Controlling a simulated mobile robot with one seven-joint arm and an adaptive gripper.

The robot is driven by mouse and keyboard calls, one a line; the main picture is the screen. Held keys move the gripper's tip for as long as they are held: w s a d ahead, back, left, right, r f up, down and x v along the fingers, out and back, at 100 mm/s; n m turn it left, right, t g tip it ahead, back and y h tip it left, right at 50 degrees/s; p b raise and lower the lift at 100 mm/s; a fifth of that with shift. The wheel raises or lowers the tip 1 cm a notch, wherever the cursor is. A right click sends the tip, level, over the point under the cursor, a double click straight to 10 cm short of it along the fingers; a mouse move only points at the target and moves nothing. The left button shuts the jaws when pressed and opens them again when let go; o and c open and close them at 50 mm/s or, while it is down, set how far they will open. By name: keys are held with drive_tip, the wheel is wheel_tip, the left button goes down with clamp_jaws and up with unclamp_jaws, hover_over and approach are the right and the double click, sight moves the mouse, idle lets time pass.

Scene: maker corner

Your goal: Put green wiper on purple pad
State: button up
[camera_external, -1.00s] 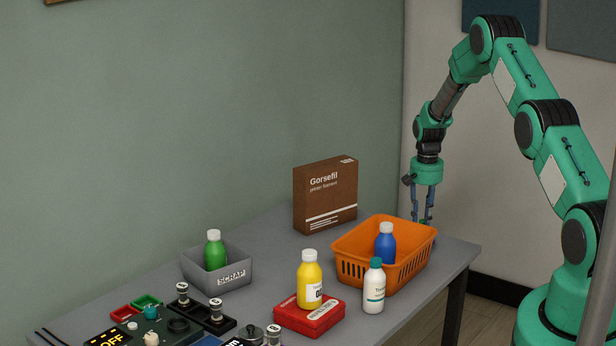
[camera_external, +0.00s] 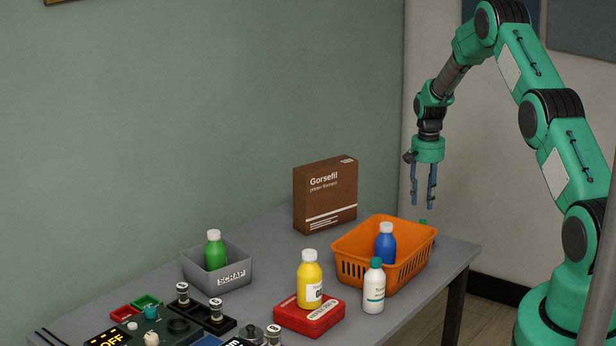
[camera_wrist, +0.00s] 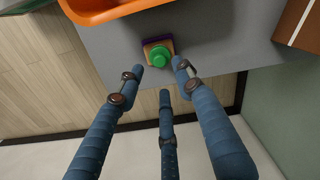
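The green wiper (camera_wrist: 160,54) shows in the wrist view as a round green knob above a tan block. It rests on the purple pad (camera_wrist: 158,38), whose edge shows around the block near the table's edge. In the external view only the wiper's green top (camera_external: 423,223) shows behind the orange basket; the pad is hidden there. My gripper (camera_external: 423,204) is above the wiper and apart from it, fingers pointing down. In the wrist view its three fingers (camera_wrist: 160,75) are spread and empty.
An orange basket (camera_external: 358,262) holding a blue bottle (camera_external: 385,243) stands beside the wiper. A brown box (camera_external: 325,195) stands at the back. A white bottle (camera_external: 373,286), a yellow bottle (camera_external: 310,280) on a red case (camera_external: 309,316), and a grey scrap bin (camera_external: 232,277) are further left.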

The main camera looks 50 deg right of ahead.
sight(423, 220)
drive_tip(key=shift+r, duration=2.8)
